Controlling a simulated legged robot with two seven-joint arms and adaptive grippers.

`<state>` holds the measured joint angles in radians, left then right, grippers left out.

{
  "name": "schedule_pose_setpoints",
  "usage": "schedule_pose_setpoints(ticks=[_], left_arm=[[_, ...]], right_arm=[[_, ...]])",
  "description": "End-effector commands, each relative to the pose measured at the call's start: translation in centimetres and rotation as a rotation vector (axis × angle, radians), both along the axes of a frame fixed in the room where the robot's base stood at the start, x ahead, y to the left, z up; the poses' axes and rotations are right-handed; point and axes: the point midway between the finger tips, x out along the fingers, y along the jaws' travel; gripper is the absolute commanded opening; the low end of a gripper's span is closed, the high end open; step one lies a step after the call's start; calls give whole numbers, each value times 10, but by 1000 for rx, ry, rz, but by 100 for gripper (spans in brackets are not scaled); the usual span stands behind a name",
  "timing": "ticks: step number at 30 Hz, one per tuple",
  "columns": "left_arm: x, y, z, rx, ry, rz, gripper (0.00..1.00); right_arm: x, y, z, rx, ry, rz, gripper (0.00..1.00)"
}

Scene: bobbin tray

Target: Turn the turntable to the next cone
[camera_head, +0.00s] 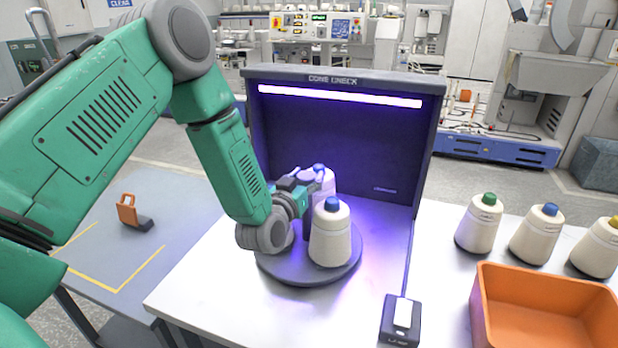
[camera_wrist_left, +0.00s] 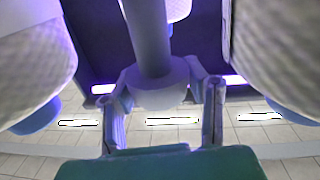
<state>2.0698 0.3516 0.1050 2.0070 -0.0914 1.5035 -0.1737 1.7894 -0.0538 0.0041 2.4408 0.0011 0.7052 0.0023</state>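The round grey turntable (camera_head: 285,268) stands in front of the dark cone-check booth. A cream cone with a blue tip (camera_head: 330,240) stands at its front right, and another blue-tipped cone (camera_head: 323,178) stands behind. My left gripper (camera_head: 305,187) reaches in over the turntable between cones. In the left wrist view, my left gripper's fingers (camera_wrist_left: 162,112) lie on both sides of the knob (camera_wrist_left: 160,88) of the grey central post (camera_wrist_left: 148,35) and appear closed against it. Cones flank the post in that view. The knob is mostly hidden in the head view. My right gripper is out of view.
The booth (camera_head: 345,150) has a lit purple-white strip. Several cones, including a green-tipped one (camera_head: 479,224), stand at right behind an orange bin (camera_head: 545,305). A small black device (camera_head: 400,320) sits at the table's front. An orange-and-black object (camera_head: 134,213) lies on the left table.

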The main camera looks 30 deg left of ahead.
Motion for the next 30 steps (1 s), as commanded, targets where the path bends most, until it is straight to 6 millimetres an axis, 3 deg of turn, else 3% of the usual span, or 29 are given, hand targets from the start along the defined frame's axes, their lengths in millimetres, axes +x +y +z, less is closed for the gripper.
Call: schedule_pose_setpoints(ticks=[30], left_arm=[[7,-5,-3,-4,5,3,0]], right_arm=[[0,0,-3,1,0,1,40]])
